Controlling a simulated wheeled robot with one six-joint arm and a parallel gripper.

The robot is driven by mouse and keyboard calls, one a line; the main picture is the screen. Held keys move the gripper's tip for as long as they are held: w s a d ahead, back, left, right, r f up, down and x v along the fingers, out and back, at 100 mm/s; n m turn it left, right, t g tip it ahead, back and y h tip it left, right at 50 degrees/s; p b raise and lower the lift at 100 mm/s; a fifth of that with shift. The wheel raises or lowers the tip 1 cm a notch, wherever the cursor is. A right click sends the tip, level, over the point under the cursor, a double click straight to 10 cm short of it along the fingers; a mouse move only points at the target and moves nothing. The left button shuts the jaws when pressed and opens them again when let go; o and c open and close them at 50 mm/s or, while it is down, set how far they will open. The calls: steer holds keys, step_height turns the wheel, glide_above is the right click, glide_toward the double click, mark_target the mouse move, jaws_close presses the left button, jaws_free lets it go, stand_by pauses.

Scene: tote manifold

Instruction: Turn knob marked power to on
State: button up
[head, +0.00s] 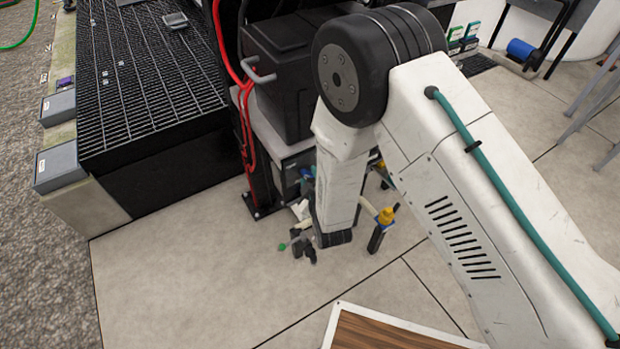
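My arm reaches down from the right in the head view and hides much of the manifold area. Its lower end stands in front of a dark boxy unit (292,176) under a grey shelf. My gripper (304,251) seems to be the small dark parts low beside the arm's end; they are too small to tell whether it is open or shut. I cannot make out a knob marked power or any on label. Small yellow and blue fittings (386,216) show to the right of the arm's end. A small green part (283,246) shows to its left.
A black grating platform (150,75) is at the upper left, with grey boxes (59,166) along its edge. Red hoses (246,135) run down a black post. A black case (285,75) sits on the shelf. A wood-topped surface (385,334) is at the bottom. Tiled floor at lower left is clear.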

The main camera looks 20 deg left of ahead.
jaws_close()
steer(key=shift+m, duration=0.3)
steer(key=shift+w+d+r+m+g+y, duration=0.1)
steer(key=shift+m+g+y, duration=0.15)
steer(key=shift+m+g, duration=0.25)
steer(key=shift+w+d+m+g+y, duration=0.1)
steer(key=shift+m+g+y, duration=0.2)
steer(key=shift+m, duration=0.4)
steer(key=m+g+y, duration=0.1)
steer(key=m+g, duration=0.1)
steer(key=m, duration=0.1)
steer(key=shift+w, duration=0.1)
steer(key=m+g+y, duration=0.1)
steer(key=m, duration=0.2)
steer(key=shift+w+d+y, duration=0.1)
steer(key=shift+d+y, duration=0.05)
steer(key=shift+y, duration=0.2)
steer(key=shift+m+g+y, duration=0.9)
steer(key=shift+m, duration=0.8)
steer(key=shift+w, duration=0.1)
